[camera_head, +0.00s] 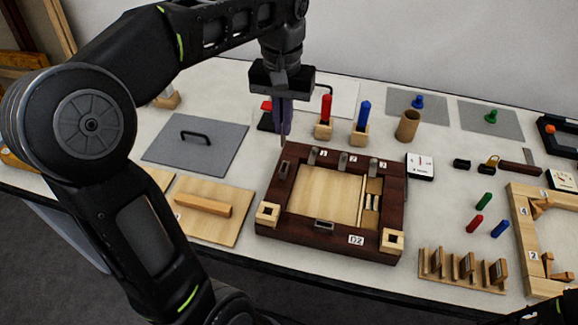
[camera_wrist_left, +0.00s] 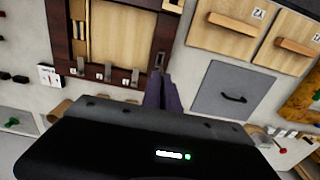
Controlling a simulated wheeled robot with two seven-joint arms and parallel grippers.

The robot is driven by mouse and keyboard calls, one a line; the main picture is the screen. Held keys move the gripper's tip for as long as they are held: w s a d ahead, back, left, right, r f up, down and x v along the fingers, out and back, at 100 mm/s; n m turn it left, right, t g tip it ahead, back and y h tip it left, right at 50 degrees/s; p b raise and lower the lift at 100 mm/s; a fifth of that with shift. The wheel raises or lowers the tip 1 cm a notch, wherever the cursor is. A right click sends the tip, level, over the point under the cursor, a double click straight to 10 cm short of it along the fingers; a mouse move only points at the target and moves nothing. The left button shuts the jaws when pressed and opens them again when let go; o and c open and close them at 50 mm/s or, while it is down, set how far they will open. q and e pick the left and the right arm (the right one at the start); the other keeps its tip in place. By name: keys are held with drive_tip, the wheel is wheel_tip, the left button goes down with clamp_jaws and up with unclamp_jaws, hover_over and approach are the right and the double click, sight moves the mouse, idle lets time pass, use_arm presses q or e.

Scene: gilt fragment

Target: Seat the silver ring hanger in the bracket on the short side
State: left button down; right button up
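A dark red wooden frame (camera_head: 330,241) marked D2 lies on the table. A small metal bracket (camera_head: 283,169) sits on its left short side; the wrist view shows it too (camera_wrist_left: 159,60). Another bracket (camera_head: 323,225) is on the near long side. Several silver upright pieces (camera_head: 343,160) stand along the far side by labels 1, 2 and 3; I cannot tell whether one is the ring hanger. My left gripper (camera_head: 282,128) points down above the left short side, fingers close together. A thin strip shows at its tips; I cannot tell whether it is a held hanger.
Red (camera_head: 326,107) and blue (camera_head: 364,115) handled tools stand in wooden blocks behind the frame. A grey plate (camera_head: 197,143) and a wooden panel (camera_head: 213,225) lie left. A slotted wooden rack (camera_head: 461,282) and a pale frame (camera_head: 526,234) stand right.

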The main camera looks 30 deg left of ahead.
sight(283, 144)
use_arm(q)
wheel_tip(283, 144, down, 3)
drive_tip(key=b, duration=0.3)
drive_tip(key=shift+f, duration=0.1)
drive_tip(key=shift+f+p, duration=0.35)
drive_tip(key=shift+p, duration=0.05)
drive_tip(key=shift+f, duration=1.2)
wheel_tip(283, 144, down, 4)
drive_tip(key=shift+r, duration=0.15)
